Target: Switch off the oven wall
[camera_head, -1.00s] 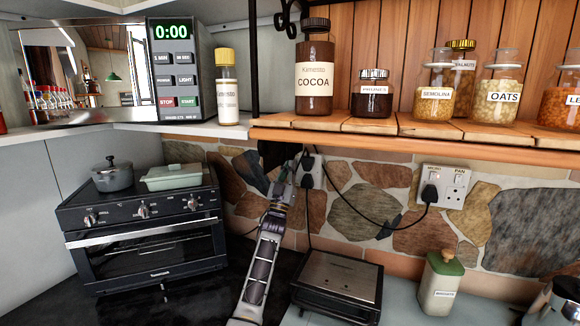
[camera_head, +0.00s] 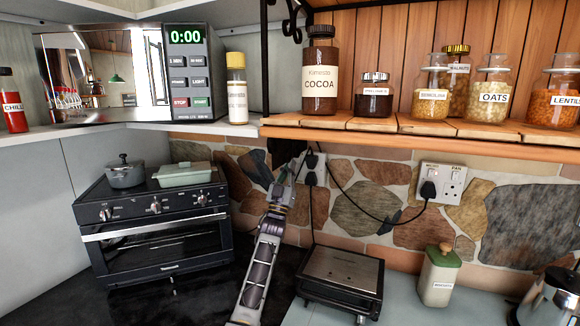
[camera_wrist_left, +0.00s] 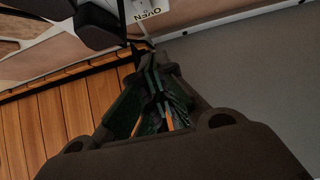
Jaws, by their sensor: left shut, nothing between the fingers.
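A white wall socket labelled "OVEN" (camera_wrist_left: 150,12) is partly in view at the top of the left wrist view, with a dark plug beside it. In the head view a socket plate with dark plugs (camera_head: 314,168) is on the stone wall below the shelf. My left gripper (camera_head: 287,152) is dark and close to the left side of this plate. Its fingers (camera_wrist_left: 152,72) are shut and empty, pointing toward the socket. I cannot tell whether they touch it, and the switch itself is hidden or too small to make out. My right gripper is not in view.
A black oven (camera_head: 165,250) with a pot on top stands left. A black appliance (camera_head: 342,278) sits right of my arm. The wooden shelf (camera_head: 400,128) with jars hangs above the socket. Another socket (camera_head: 442,183) is to the right, with a black cable crossing the wall.

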